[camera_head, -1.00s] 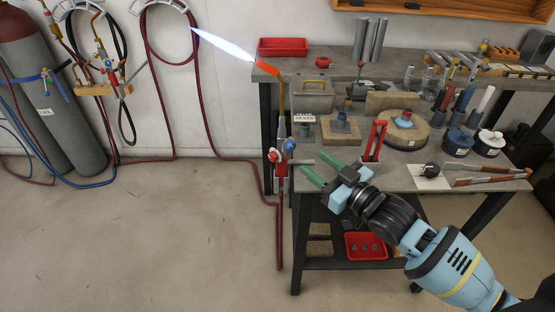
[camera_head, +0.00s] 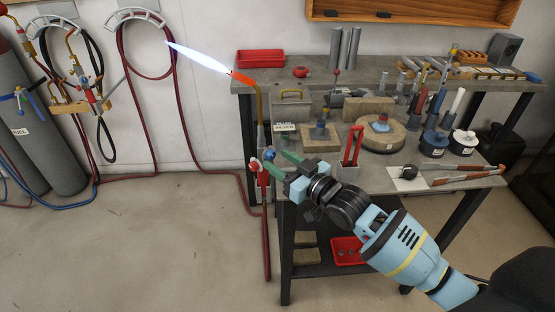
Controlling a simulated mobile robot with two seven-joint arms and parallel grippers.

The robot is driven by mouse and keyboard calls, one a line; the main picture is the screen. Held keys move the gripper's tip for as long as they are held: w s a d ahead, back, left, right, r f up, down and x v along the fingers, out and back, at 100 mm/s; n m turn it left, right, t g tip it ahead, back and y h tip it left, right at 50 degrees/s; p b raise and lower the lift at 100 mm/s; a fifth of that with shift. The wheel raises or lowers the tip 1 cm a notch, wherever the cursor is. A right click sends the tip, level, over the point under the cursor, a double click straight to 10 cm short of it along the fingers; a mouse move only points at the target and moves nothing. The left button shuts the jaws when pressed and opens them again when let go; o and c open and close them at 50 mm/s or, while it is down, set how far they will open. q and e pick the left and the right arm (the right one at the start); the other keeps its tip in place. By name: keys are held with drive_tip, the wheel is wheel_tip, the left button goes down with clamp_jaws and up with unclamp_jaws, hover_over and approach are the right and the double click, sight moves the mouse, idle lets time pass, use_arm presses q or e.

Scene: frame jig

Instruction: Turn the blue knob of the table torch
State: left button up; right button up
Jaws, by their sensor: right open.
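The table torch (camera_head: 260,110) stands at the left edge of the workbench, its orange tip giving a long pale blue flame toward the upper left. Its blue knob (camera_head: 269,155) is on the torch's lower body, close to a red knob (camera_head: 254,163). My right gripper (camera_head: 276,164) is open, its two green fingers pointing left at the knobs. The fingertips are at or very near the blue knob; I cannot tell whether they touch it. The fingers partly hide the torch's lower body. My left gripper is not in view.
The workbench (camera_head: 300,168) holds blocks, a red-handled tool (camera_head: 353,146), a round stone (camera_head: 380,134) and several jars. A red tray (camera_head: 261,59) is at the back. Gas cylinders (camera_head: 55,130) stand left.

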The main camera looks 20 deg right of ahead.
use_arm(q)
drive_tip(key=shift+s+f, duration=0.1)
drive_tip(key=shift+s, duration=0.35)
use_arm(e)
drive_tip(key=shift+x, duration=0.8)
drive_tip(key=shift+c, duration=0.3)
drive_tip(key=c, duration=0.9)
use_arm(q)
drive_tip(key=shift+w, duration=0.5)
use_arm(e)
drive_tip(key=shift+c, duration=0.2)
